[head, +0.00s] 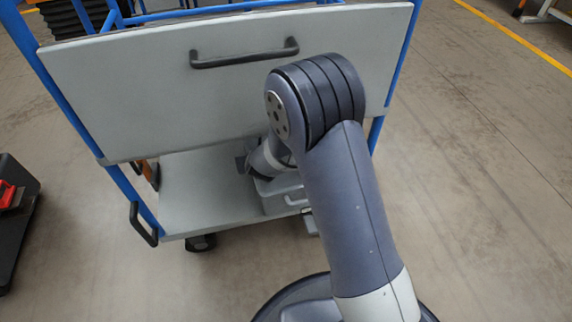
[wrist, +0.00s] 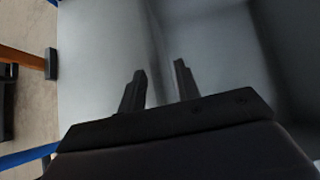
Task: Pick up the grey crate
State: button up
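The grey crate (head: 283,187) sits on the lower shelf of the cart, under the hinged-looking front panel. My arm hides much of it in the head view; its front with a pale handle shows. In the wrist view, a large grey surface (wrist: 215,45) that looks like the crate fills the middle and right. My gripper (wrist: 159,68) has its two dark fingers apart, with a grey edge running between them. I cannot tell whether either finger touches it. In the head view the fingers are hidden by my arm.
The cart's grey panel (head: 130,85) with a black handle (head: 245,55) hangs just above the lower shelf (head: 205,190). Blue posts (head: 70,100) frame it. A black platform with a red item (head: 8,195) stands at left.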

jog(key=shift+a+x, duration=0.2)
jog(key=shift+x, duration=2.05)
jog(key=shift+r, duration=0.15)
jog(key=shift+c, duration=0.4)
grip_shut()
jog(key=shift+w+r, duration=0.1)
